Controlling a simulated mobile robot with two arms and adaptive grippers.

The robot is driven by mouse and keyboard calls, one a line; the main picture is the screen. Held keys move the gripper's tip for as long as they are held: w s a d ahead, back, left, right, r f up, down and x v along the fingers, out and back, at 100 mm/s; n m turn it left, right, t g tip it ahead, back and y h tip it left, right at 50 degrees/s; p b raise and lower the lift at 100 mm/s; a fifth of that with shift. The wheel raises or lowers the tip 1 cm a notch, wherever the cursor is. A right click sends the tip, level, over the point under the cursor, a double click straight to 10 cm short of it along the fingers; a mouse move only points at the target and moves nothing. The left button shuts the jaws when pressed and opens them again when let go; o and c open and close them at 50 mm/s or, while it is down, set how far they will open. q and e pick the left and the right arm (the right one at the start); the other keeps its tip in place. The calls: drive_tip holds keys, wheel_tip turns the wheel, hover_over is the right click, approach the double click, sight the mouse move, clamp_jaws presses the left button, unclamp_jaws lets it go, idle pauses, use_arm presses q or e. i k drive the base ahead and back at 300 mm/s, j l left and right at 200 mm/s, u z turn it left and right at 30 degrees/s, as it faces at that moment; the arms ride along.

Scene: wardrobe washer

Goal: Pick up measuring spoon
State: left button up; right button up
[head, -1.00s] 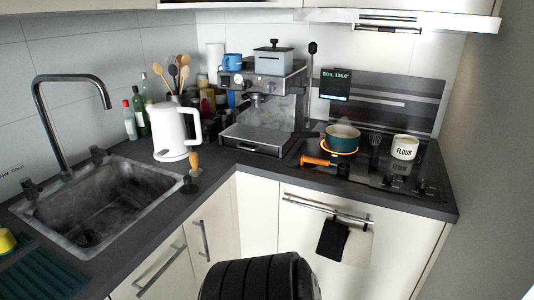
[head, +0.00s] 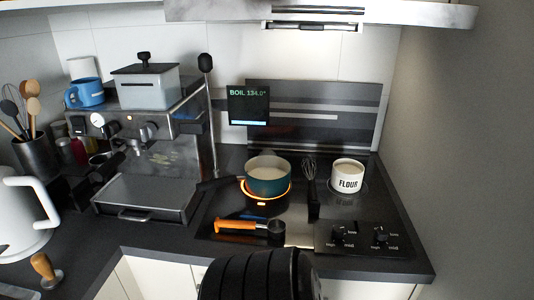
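An orange-handled tool with a dark round end, which looks like the measuring spoon (head: 236,226), lies flat on the front left of the black cooktop. Its handle points left and its round end points right. It is in front of the pot and apart from it. Neither of my grippers shows in the head view. A black ribbed part of my own body rises at the bottom middle, just in front of the counter edge, and leaves the spoon uncovered.
A teal pot (head: 268,179) stands on a glowing burner behind the spoon. A black whisk (head: 312,188) and a white flour canister (head: 347,176) are to the right. The espresso machine (head: 150,150) stands at the left. A white kettle (head: 20,215) and a wooden-handled tamper (head: 45,268) are further left.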

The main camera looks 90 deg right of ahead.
sight(276, 228)
drive_tip(key=l+z, duration=0.65)
drive_tip(key=z, duration=0.3)
drive_tip(key=i, duration=0.05)
